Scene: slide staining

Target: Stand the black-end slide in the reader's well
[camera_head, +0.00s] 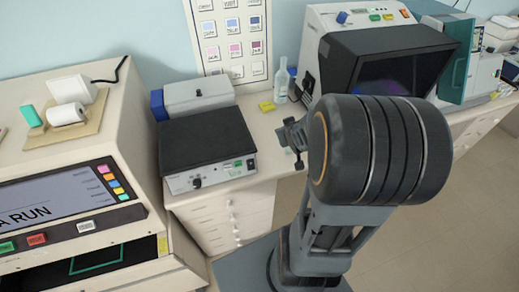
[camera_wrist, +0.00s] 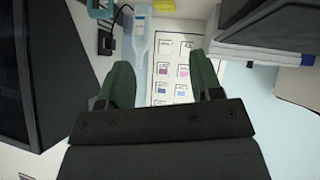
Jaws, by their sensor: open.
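My gripper (camera_head: 294,140) is mostly behind the dark wrist of my arm in the head view, over the bench between the black-topped box and the hooded machine. In the wrist view my gripper (camera_wrist: 160,62) has its two green fingers wide apart, with nothing held between them. I cannot make out the black-end slide in either view. The reader's well cannot be picked out either; the hooded machine (camera_head: 398,45) stands at the back right, partly behind my arm.
A black-topped box (camera_head: 205,140) stands left of my gripper, with a grey-lidded box (camera_head: 198,95) behind. A clear bottle (camera_head: 281,82) and yellow pieces (camera_head: 266,105) stand on the bench. A colour chart (camera_head: 228,35) hangs behind. A large machine (camera_head: 70,190) fills the left; open floor lies at right.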

